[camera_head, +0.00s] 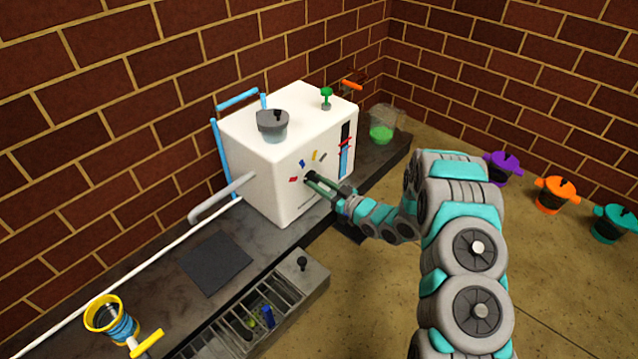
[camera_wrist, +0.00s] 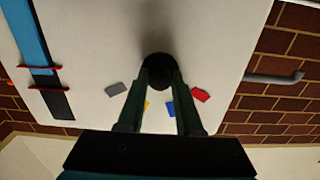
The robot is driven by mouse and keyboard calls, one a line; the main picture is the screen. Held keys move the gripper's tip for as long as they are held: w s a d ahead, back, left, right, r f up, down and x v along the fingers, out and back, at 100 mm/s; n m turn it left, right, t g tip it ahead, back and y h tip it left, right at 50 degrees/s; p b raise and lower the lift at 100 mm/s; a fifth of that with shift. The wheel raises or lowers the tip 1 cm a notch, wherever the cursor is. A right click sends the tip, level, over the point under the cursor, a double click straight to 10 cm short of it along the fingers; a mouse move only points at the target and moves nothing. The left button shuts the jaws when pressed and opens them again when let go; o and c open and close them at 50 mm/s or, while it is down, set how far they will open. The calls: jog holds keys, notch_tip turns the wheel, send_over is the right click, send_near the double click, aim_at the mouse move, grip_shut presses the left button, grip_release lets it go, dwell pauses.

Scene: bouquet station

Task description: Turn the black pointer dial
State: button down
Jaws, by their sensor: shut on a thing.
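The black pointer dial (camera_wrist: 158,67) is on the front face of the white machine (camera_wrist: 90,35), with colored marks around part of it: grey, yellow, blue and red. My gripper (camera_wrist: 158,82) has its two dark fingers shut on the dial, one on each side of it. In the head view my gripper (camera_head: 314,182) reaches the machine's front face (camera_head: 281,197) from the right, and its fingers hide most of the dial. The direction of the pointer cannot be told.
The machine stands on a dark counter (camera_head: 215,262). A grey spout (camera_head: 222,197) sticks out on its left. A slotted drawer (camera_head: 262,312) with a black knob is open at the front. A yellow-rimmed cup (camera_head: 105,314) stands front left. Colored pots stand on the floor at right.

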jog(key=shift+r+m+p, duration=0.25)
jog(key=shift+m+p, duration=0.85)
jog(key=shift+p, duration=0.05)
jog(key=m+p, duration=0.4)
jog(key=m, duration=0.1)
jog(key=shift+f, duration=0.1)
jog(key=m+p, duration=0.1)
jog(key=m, duration=0.3)
jog(key=shift+m+p, duration=0.4)
jog(key=shift+f+m+p, duration=0.1)
jog(key=shift+m+p, duration=0.4)
jog(key=shift+m, duration=1.2)
jog(key=c, duration=0.6)
grip_release()
jog(key=shift+o, duration=0.2)
